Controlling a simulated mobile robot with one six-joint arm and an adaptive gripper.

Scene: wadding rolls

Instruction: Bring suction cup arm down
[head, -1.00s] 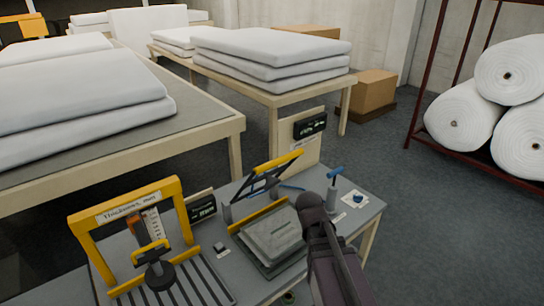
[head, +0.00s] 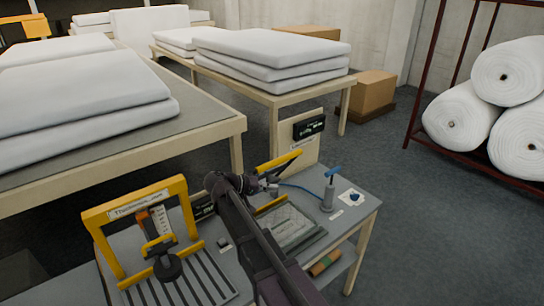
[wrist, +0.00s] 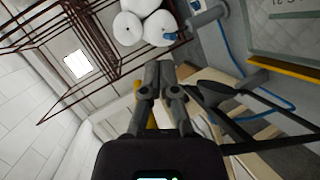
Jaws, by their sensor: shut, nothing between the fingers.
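A hinged black frame with a yellow top bar (head: 279,161) stands raised over a grey plate (head: 292,226) on the small worktable; it looks like the suction cup arm. My gripper (head: 268,184) is at the raised frame, and my arm hides much of the frame's left side. In the wrist view, my gripper's fingers (wrist: 166,72) are together and empty. Black bars (wrist: 235,128) of the frame run just right of them, and a bit of yellow (wrist: 152,118) shows behind the fingers. I cannot tell whether they touch.
A pump with a blue handle (head: 330,185) and blue hose stands right of the plate. A yellow thickness gauge (head: 135,215) stands at the left of the worktable. A black display on a board (head: 308,128) is behind. Wadding rolls (head: 505,75) sit on a rack at right.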

